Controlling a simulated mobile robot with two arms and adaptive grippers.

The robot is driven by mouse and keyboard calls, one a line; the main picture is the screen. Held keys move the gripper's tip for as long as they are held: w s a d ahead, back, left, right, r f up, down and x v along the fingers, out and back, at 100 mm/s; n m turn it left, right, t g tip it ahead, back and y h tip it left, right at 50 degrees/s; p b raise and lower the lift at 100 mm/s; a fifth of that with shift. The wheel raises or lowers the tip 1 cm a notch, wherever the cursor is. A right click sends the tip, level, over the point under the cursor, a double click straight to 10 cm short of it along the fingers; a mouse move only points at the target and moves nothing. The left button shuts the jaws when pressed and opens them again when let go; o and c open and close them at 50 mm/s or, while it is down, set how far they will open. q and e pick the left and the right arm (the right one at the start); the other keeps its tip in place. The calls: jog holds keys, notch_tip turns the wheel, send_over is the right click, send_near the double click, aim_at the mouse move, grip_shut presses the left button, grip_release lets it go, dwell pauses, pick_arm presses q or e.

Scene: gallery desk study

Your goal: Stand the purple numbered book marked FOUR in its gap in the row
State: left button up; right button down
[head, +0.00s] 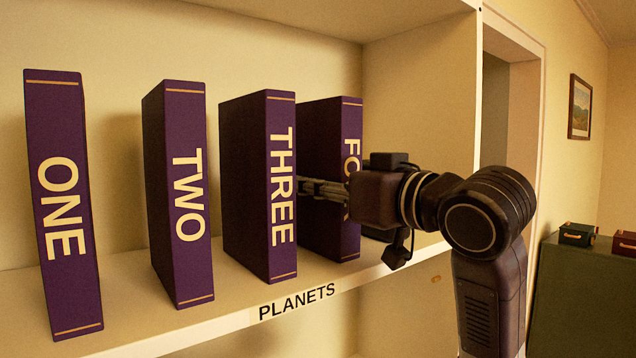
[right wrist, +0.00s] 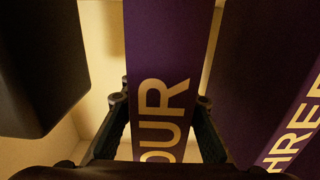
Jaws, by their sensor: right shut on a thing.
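The purple book marked FOUR (head: 325,238) is upright over the shelf, at the right end of the row, with its spine facing out. Its base looks level with the shelf board, but I cannot tell if it bears on it. My right gripper (head: 318,187) is shut on this book. In the right wrist view, its fingers (right wrist: 161,100) lie on both sides of the spine of FOUR (right wrist: 160,40). The purple books ONE (head: 62,130), TWO (head: 185,120) and THREE (head: 280,125) stand to its left. A narrow gap separates THREE and FOUR. My left gripper is not in view.
The shelf board carries a PLANETS label (head: 297,301) on its front edge. The shelf's right side wall (head: 425,115) is beyond FOUR, with some free room between. A dark green cabinet (head: 580,300) with small boxes stands at far right.

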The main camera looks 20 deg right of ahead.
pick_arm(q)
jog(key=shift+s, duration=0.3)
pick_arm(e)
jog(key=shift+s+r, duration=0.1)
jog(key=shift+r, duration=0.05)
jog(key=c, duration=1.5)
grip_release()
jog(key=shift+a+f, duration=0.1)
jog(key=shift+f, duration=0.15)
pick_arm(q)
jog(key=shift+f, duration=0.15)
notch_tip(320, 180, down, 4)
jog(key=b, duration=0.4)
pick_arm(e)
jog(key=v, duration=1.2)
jog(key=shift+r, duration=0.2)
